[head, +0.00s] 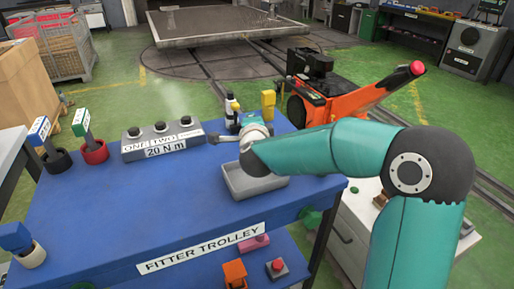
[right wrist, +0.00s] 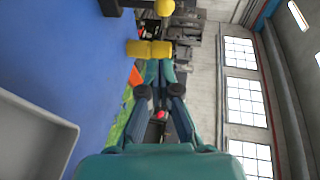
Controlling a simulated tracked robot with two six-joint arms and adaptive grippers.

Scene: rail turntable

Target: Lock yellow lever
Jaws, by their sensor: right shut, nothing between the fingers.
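A yellow upright piece (head: 268,101) stands at the far edge of the blue trolley top (head: 120,215); it also shows in the right wrist view (right wrist: 148,49). I cannot tell whether it is the yellow lever. A yellow knob (right wrist: 164,8) on a dark stem is at the top of the right wrist view. My right gripper (right wrist: 158,70) is shut and empty, its tips appearing just short of the yellow piece; whether they touch is unclear. In the head view my wrist hides most of the fingers. My left gripper is out of view.
A grey tray (head: 227,186) lies below my right forearm. A grey "20 N m" box (head: 162,151) and green (head: 81,122) and blue (head: 39,131) tagged handles stand to the left. An orange machine (head: 335,98) is beyond the trolley. The trolley's front-left top is mostly clear.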

